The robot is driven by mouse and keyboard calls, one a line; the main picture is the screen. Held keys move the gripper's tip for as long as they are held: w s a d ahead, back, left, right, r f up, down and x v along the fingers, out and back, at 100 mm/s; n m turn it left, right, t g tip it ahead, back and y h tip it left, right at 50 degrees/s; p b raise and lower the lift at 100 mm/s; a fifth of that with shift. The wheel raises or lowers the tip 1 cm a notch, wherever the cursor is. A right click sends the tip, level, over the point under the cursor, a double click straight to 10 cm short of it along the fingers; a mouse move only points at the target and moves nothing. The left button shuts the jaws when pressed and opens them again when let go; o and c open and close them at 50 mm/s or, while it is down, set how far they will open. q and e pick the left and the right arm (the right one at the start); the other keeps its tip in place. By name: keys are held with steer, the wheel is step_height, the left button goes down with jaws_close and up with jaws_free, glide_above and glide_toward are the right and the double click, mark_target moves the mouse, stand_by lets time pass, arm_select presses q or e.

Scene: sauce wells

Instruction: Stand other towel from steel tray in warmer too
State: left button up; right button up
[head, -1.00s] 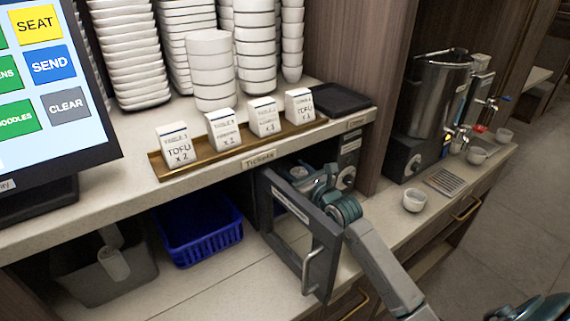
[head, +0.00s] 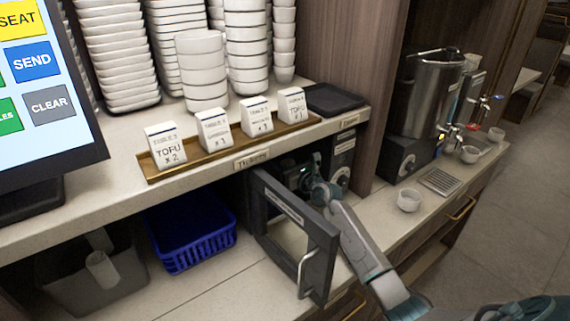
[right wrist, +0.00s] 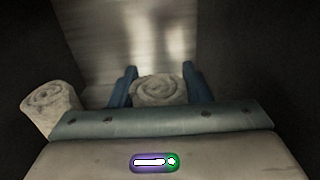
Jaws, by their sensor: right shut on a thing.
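The warmer (head: 342,160) is under the counter with its framed door (head: 322,262) swung open. My right arm reaches in through the opening, and its gripper is mostly hidden there in the head view. In the right wrist view, my right gripper (right wrist: 160,88) is shut on a rolled towel (right wrist: 160,91), whose spiral end faces the camera between the blue fingers. A second rolled towel (right wrist: 50,108) stands, slightly tilted in the picture, to the left of the gripper, apart from it. My left gripper is not in view. I cannot make out the steel tray.
A blue basket (head: 192,235) and a grey bin (head: 95,280) are left of the warmer. Order cards stand on a wooden strip (head: 240,145) above. A white cup (head: 409,199) and a metal urn (head: 432,95) are to the right. Dark walls flank the gripper inside.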

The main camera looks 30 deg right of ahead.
steer(key=o, duration=0.6)
steer(key=shift+f, duration=0.1)
steer(key=o, duration=0.4)
steer(key=shift+s, duration=0.2)
steer(key=s+d+p, duration=0.1)
steer(key=s+p, duration=0.1)
steer(key=s, duration=0.9)
steer(key=shift+s+d+p, duration=0.3)
steer(key=shift+d+p, duration=0.05)
